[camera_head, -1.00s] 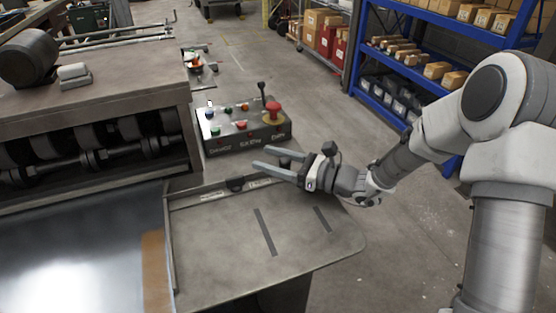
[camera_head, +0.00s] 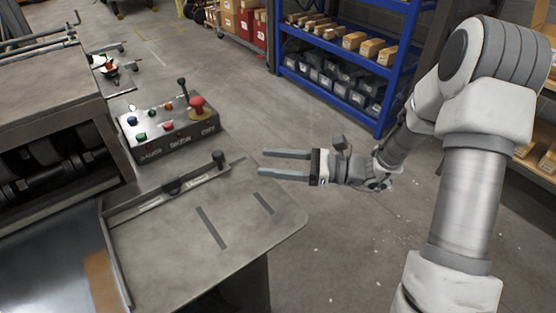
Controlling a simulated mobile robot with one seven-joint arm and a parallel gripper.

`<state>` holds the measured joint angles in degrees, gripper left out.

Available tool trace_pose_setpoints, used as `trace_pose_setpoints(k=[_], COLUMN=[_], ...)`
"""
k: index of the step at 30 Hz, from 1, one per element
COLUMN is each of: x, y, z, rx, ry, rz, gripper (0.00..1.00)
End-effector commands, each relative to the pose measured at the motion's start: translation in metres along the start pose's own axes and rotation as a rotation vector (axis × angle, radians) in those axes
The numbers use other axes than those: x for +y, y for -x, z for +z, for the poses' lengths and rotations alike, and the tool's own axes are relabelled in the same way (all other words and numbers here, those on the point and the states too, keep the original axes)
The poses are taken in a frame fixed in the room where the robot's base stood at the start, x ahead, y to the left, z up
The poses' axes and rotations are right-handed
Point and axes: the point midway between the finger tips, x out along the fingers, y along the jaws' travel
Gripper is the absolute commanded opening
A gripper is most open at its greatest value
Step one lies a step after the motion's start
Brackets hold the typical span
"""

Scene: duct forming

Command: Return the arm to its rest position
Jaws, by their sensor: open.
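My gripper (camera_head: 262,163) is open and empty. Its two grey fingers point left, with a clear gap between them. My arm reaches in from the right side of the picture, bent at the elbow.
A control box (camera_head: 166,127) with coloured buttons and a red stop knob (camera_head: 197,104) stands left of my gripper. The roller machine (camera_head: 45,75) is at the left. A blue shelf rack (camera_head: 330,85) stands behind. Open floor (camera_head: 345,250) lies right of the table.

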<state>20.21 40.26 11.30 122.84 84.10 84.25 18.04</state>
Motion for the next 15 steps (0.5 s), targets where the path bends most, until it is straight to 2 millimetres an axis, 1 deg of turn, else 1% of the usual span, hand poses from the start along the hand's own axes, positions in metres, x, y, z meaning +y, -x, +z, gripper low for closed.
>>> trace_pose_setpoints(k=[1, 4, 15], x=[-0.0004, 0.0004, 0.0004], y=[0.0047, 0.0092, 0.0102], z=[0.0003, 0.0002, 0.0000], rx=[0.000, -0.001, -0.001], ry=[0.000, -0.001, -0.001], rz=[-0.002, 0.001, 0.001], gripper=[0.62, 0.62, 0.62])
